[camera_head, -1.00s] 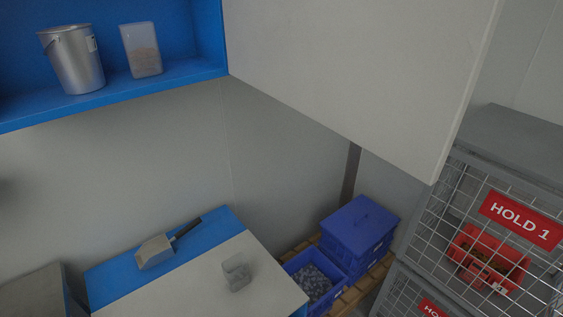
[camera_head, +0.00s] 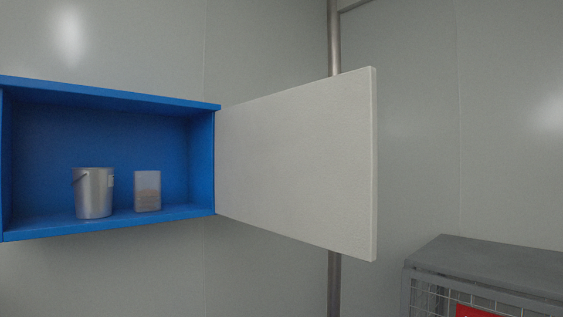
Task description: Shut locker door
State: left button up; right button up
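A blue wall locker (camera_head: 110,97) stands open at the left of the head view. Its pale grey door (camera_head: 295,165) hangs from the locker's right edge and is swung wide open to the right. Inside, a metal pail (camera_head: 94,193) with a handle stands on the locker floor. Neither of my grippers is in view.
A grey-topped wire cage (camera_head: 490,265) with a red sign (camera_head: 485,312) stands at the lower right, below and to the right of the door. A vertical metal pole (camera_head: 334,40) runs behind the door. The space in front of the locker looks clear.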

aim_at(300, 163)
jog(key=k+u, duration=0.15)
jog(key=u, duration=1)
jog(key=i+l+u, duration=0.1)
jog(key=l+u, duration=0.25)
jog(key=l, duration=0.35)
jog(key=l+u, duration=0.35)
jog(key=l, duration=0.35)
